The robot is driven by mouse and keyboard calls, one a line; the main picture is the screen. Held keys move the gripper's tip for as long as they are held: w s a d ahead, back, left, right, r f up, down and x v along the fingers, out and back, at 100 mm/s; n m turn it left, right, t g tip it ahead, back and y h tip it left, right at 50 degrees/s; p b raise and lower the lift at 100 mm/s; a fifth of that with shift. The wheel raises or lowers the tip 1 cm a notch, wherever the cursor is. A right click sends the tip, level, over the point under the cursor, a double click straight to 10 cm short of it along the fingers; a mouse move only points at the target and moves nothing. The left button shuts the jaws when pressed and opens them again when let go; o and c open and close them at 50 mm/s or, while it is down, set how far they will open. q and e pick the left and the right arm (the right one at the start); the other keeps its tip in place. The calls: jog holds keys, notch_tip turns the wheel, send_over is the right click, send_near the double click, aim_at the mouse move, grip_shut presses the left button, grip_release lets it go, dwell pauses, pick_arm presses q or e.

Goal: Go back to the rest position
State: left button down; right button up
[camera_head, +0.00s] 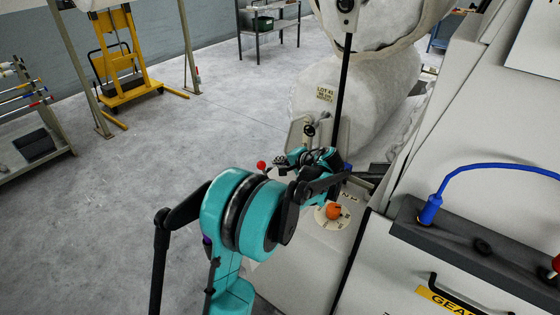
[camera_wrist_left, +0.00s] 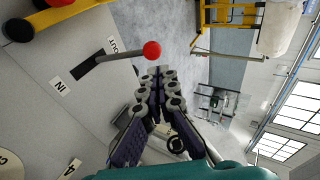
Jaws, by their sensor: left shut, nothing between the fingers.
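My left gripper (camera_head: 283,163) is shut and empty. It hangs out in front of the pale machine, its arm coming up from the bottom of the head view. In the left wrist view its fingers (camera_wrist_left: 156,82) lie together. A lever with a red ball knob (camera_head: 261,165) shows just left of the fingertips in the head view. In the left wrist view the red ball (camera_wrist_left: 152,49) is just above the fingertips, on a grey rod beside a slot with IN and OUT labels. I cannot tell the exact gap. My right gripper is not in view.
An orange knob (camera_head: 334,211) on a round dial sits right of my left wrist. A blue cable (camera_head: 480,166) and dark rail (camera_head: 455,240) lie on the machine at right. A yellow lifter (camera_head: 118,60) and rack (camera_head: 30,150) stand at left; open floor (camera_head: 130,190) lies between.

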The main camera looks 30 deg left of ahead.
pick_arm(q)
jog(key=shift+s+d+r, duration=0.2)
jog(key=shift+d+r, duration=0.15)
jog(key=shift+d, duration=0.1)
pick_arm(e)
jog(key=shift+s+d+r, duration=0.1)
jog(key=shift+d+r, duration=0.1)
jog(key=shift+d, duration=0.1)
pick_arm(q)
jog(key=s+d+f+n+t+h, duration=0.1)
jog(key=s+d+h, duration=0.4)
jog(key=s+d, duration=0.6)
jog(key=s+d+f+n+t+h, duration=0.1)
jog(key=s+d+h, duration=0.5)
jog(key=s+d, duration=0.6)
jog(key=s+t, duration=0.1)
jog(key=s, duration=0.3)
jog(key=shift+s+d+t+b, duration=0.2)
jog(key=shift+s+t+b, duration=0.1)
jog(key=shift+s+b, duration=0.1)
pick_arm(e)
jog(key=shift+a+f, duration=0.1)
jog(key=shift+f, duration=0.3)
pick_arm(q)
jog(key=shift+w, duration=0.1)
